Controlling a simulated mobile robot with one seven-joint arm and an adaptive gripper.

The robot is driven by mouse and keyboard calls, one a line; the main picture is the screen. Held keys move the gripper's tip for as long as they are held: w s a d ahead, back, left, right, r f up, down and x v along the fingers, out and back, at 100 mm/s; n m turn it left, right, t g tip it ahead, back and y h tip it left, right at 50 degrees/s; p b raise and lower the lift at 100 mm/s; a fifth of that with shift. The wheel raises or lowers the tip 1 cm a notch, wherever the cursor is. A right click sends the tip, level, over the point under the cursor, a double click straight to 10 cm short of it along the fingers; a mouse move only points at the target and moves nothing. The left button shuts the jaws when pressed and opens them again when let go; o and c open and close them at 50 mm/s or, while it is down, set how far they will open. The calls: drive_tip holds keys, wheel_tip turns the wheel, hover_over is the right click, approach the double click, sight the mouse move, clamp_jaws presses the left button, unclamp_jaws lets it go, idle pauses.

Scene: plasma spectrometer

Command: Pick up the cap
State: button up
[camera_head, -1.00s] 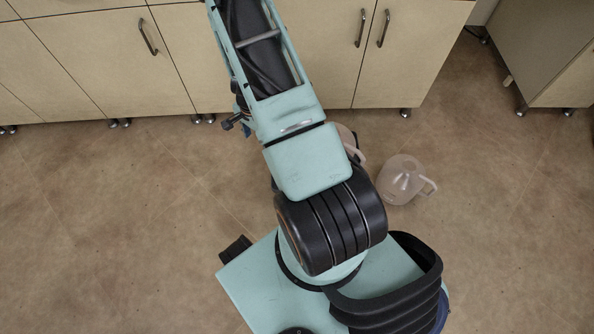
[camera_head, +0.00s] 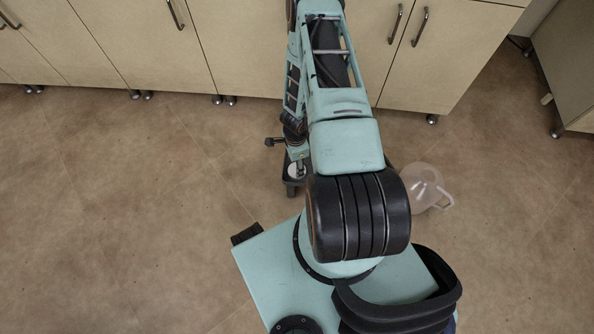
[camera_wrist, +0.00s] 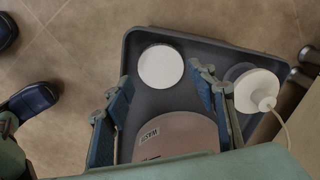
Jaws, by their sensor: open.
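Two white round things lie on a dark grey tray (camera_wrist: 135,50) in the wrist view, and I cannot tell for certain which is the cap. One is a plain flat white disc (camera_wrist: 160,66). The other is a white round piece with a raised nozzle and a thin tube (camera_wrist: 256,90), at the right. My gripper (camera_wrist: 162,92) is open and empty, with its blue fingers apart. The plain disc shows beyond the gap between the fingertips. The nozzle piece is just right of the right finger. In the head view my arm hides most of the area around the gripper.
A pinkish container with a "WASH" label (camera_wrist: 180,137) shows between my fingers, partly hidden by my gripper. Dark rods (camera_wrist: 285,110) are right of the tray. In the head view, beige cabinets (camera_head: 255,45) stand behind, and a clear jug (camera_head: 424,188) stands right of my arm.

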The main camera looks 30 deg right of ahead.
wheel_tip(320, 180, down, 5)
drive_tip(key=shift+d+b, duration=0.1)
drive_tip(key=shift+b, duration=0.85)
drive_tip(key=c, duration=0.3)
drive_tip(key=shift+r, duration=0.15)
drive_tip(key=shift+c, duration=0.3)
